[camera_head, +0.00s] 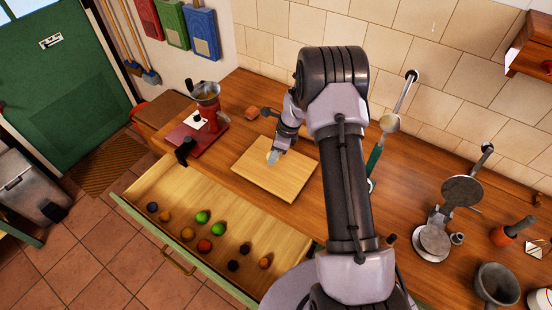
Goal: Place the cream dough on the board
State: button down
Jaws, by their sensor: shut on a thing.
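The board (280,186) is a pale wooden rectangle lying flat on the brown worktop, in the middle left of the head view. My gripper (273,156) points down over the far middle part of the board. It is shut on a small pale lump at its fingertips, which looks like the cream dough (272,158). The fingers partly hide the lump. I cannot tell whether it touches the board or hangs just above it.
An open drawer (150,185) below the worktop holds several coloured balls. A red hand-cranked machine (207,118) stands left of the board, with a small orange-brown block (251,113) behind. A metal press (433,240) and a mortar (496,285) stand at right.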

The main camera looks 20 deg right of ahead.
jog(key=shift+d+f, duration=0.15)
jog(key=shift+d, duration=0.3)
jog(key=shift+f+b, duration=0.4)
jog(key=shift+f, duration=1.4)
jog(key=c, duration=0.9)
grip_release()
jog(key=shift+o, duration=0.2)
